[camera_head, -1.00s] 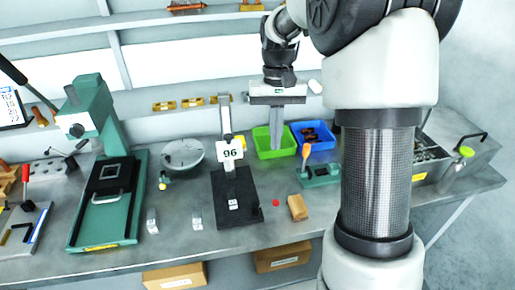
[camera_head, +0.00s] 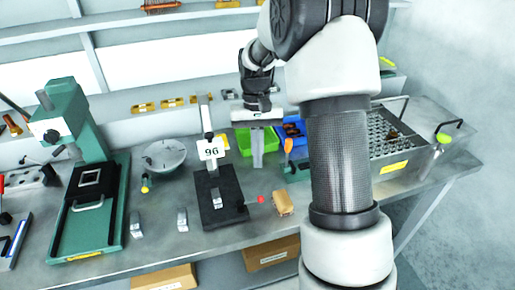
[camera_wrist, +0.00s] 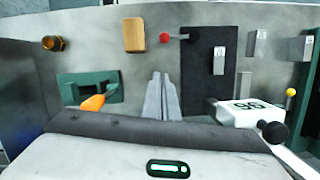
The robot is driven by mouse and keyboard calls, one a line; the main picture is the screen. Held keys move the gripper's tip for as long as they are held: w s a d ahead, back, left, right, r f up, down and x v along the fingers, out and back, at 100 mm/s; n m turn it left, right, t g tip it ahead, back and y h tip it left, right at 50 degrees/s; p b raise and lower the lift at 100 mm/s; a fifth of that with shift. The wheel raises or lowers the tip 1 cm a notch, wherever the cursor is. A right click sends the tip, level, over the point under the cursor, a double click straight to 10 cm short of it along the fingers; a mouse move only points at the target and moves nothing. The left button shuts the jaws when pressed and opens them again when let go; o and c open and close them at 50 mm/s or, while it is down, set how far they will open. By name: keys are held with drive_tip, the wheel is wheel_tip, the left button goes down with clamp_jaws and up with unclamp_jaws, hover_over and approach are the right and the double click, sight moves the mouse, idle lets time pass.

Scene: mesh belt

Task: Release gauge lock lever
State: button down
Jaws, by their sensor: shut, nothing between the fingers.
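The height gauge is a post with a white "96" display (camera_head: 211,151) on a black base plate (camera_head: 230,207). A thin lever with a red ball knob (camera_head: 261,199) extends from the right edge of the base. In the wrist view the red knob (camera_wrist: 164,37) lies beyond my fingertips, beside the black plate. There the display (camera_wrist: 248,108) has a black knob (camera_wrist: 275,132) and a yellow ball (camera_wrist: 291,92) near it. I cannot tell which part is the lock lever. My gripper (camera_head: 257,166) is shut and empty, pointing down, right of the gauge post and apart from it.
A wooden block (camera_head: 283,203) lies right of the red knob. Green (camera_head: 243,141) and blue (camera_head: 290,132) bins stand behind my gripper. A green fixture with an orange handle (camera_wrist: 93,102) is close by in the wrist view. A green press (camera_head: 95,205) stands left.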

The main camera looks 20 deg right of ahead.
sight(252, 201)
drive_tip(key=x, duration=0.4)
drive_tip(key=s, duration=0.2)
drive_tip(key=s+f, duration=0.1)
drive_tip(key=shift+a, duration=0.35)
drive_tip(key=shift+s+a+f, duration=0.1)
drive_tip(key=shift+s, duration=0.4)
